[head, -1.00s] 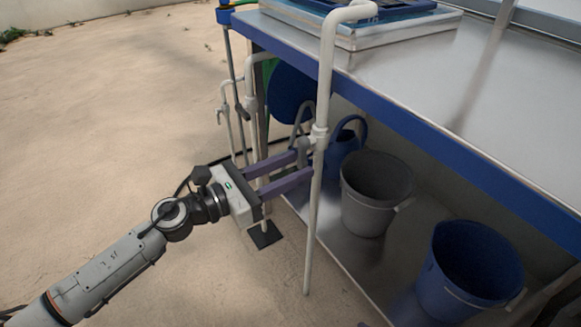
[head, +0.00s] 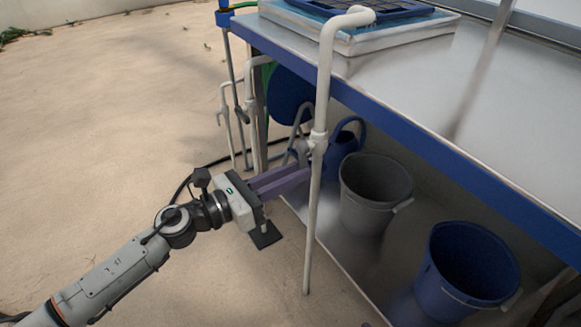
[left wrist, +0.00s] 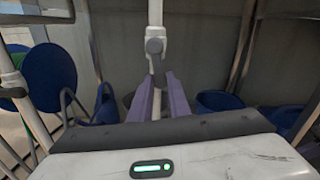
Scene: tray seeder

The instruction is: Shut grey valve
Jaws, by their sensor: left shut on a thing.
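The grey valve (head: 303,147) sits on an upright white pipe (head: 313,220) in front of the bench, and its lever hangs down from the pipe fitting. In the left wrist view the valve (left wrist: 155,46) is straight ahead, with the lever reaching down between the purple fingertips. My left gripper (head: 308,168) comes in from the left, its fingers close together and shut on the valve's lever. The fingers partly hide the lever's lower end in the head view. My right gripper is not in view.
A bench with a blue edge (head: 430,150) stands behind the pipe. A grey bucket (head: 365,205), a blue bucket (head: 455,285) and a blue watering can (head: 345,148) stand on its lower shelf. Other thin pipes (head: 228,125) stand at the left. The sandy floor (head: 110,130) is open.

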